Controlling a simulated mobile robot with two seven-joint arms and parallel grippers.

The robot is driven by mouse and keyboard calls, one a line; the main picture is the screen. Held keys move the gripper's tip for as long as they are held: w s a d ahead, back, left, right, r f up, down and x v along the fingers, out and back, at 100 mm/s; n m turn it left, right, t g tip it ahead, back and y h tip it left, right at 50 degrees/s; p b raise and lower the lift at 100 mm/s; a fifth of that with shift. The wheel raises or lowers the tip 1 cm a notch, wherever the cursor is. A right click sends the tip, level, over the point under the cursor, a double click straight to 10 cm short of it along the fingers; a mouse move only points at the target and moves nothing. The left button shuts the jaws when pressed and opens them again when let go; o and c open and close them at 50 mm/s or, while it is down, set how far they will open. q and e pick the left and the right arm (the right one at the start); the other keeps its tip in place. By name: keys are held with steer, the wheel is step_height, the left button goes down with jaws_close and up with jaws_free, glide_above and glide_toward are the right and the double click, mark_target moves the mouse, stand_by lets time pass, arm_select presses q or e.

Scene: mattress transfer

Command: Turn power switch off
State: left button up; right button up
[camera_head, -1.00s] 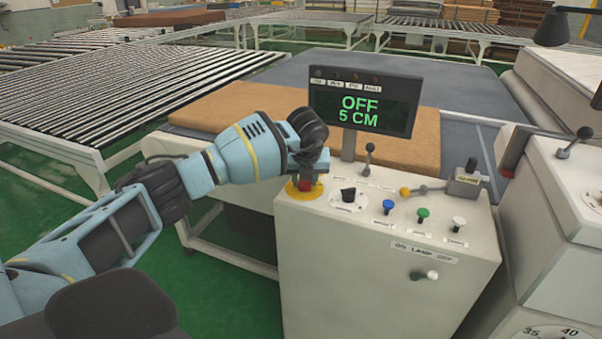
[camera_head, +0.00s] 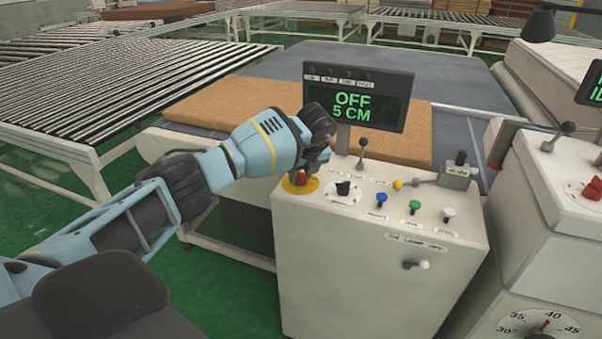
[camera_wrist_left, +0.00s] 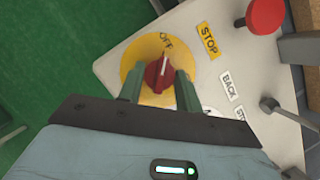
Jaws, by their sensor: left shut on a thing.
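The power switch is a red knob (camera_head: 300,179) on a round yellow plate at the left corner of the white control console (camera_head: 375,280). In the left wrist view the knob (camera_wrist_left: 158,74) has a white mark pointing towards the word OFF on the yellow plate (camera_wrist_left: 135,60). My left gripper (camera_wrist_left: 158,88) has its two green fingers on either side of the knob and is shut on it. In the head view my left gripper (camera_head: 312,164) is at the knob, its fingers partly hidden. The display (camera_head: 358,100) reads OFF, 5 CM. My right gripper is out of view.
A black selector (camera_head: 343,189), a lever (camera_head: 362,152) and blue, green and white buttons stand right of the knob. A red mushroom button (camera_wrist_left: 266,14) shows in the wrist view. Another white machine (camera_head: 560,230) stands at the right. Roller conveyors lie behind.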

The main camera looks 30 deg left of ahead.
arm_select(q)
steer(key=o, duration=0.9)
steer(key=shift+o, duration=0.2)
steer(key=v, duration=0.6)
steer(key=shift+r+p, duration=0.25)
steer(key=shift+p, duration=0.05)
steer(key=shift+s+d+r, duration=0.15)
steer(key=shift+d+r, duration=0.1)
steer(key=shift+r, duration=0.4)
